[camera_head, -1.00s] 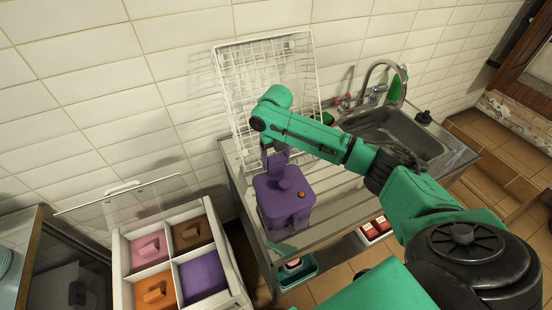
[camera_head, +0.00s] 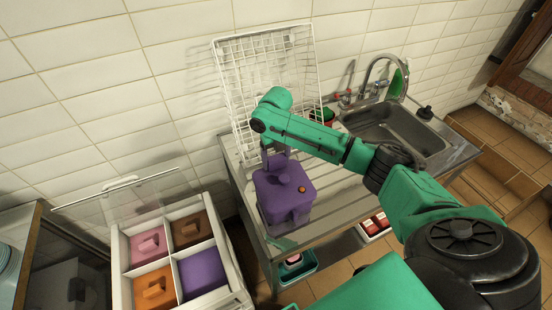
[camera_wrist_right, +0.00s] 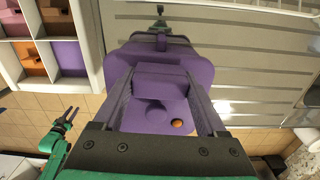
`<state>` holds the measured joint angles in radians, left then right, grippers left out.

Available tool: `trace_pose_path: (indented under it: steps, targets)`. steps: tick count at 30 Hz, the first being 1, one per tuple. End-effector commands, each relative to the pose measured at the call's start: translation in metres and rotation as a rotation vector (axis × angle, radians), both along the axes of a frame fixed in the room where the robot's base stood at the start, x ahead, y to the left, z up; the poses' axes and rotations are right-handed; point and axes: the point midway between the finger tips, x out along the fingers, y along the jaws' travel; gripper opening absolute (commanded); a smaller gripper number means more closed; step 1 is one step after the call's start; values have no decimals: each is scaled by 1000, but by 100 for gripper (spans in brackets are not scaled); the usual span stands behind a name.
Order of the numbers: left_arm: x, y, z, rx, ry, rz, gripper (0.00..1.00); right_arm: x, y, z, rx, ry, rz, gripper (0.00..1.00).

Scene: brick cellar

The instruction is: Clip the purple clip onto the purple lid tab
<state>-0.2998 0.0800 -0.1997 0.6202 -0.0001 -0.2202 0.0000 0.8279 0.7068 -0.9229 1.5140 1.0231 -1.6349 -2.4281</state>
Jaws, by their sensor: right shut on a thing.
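A purple lidded container (camera_head: 283,192) stands on the metal counter, with an orange button on its lid. My right gripper (camera_head: 273,148) is above its back left side, shut on the purple clip (camera_head: 279,160). In the right wrist view the clip (camera_wrist_right: 160,76) sits between the two fingers (camera_wrist_right: 162,105), with the purple lid (camera_wrist_right: 150,120) behind it. The lid tab is hidden or blends with the clip, and I cannot tell whether they touch. My left gripper (camera_wrist_right: 67,117) shows small at the lower left of the right wrist view, its fingers apart and empty.
A white divided box (camera_head: 236,285) with pink, brown, orange and purple pieces stands at the left, its clear cover raised. A white wire rack (camera_head: 232,95) leans on the wall behind the container. A sink (camera_head: 400,130) is at the right.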

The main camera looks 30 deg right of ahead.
Motion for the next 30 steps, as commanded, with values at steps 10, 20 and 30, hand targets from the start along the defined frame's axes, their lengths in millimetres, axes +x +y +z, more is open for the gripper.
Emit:
trace_pose_path:
  steps: [10,20,30]
  targets:
    - [0,0,-2,0,0,0,33,0,0,-4,0,0,0,100]
    - [0,0,-10,0,0,0,33,1,0,16,0,-5,-1,100]
    - [0,0,-34,-1,0,0,33,1,0,102,1,-7,1,100]
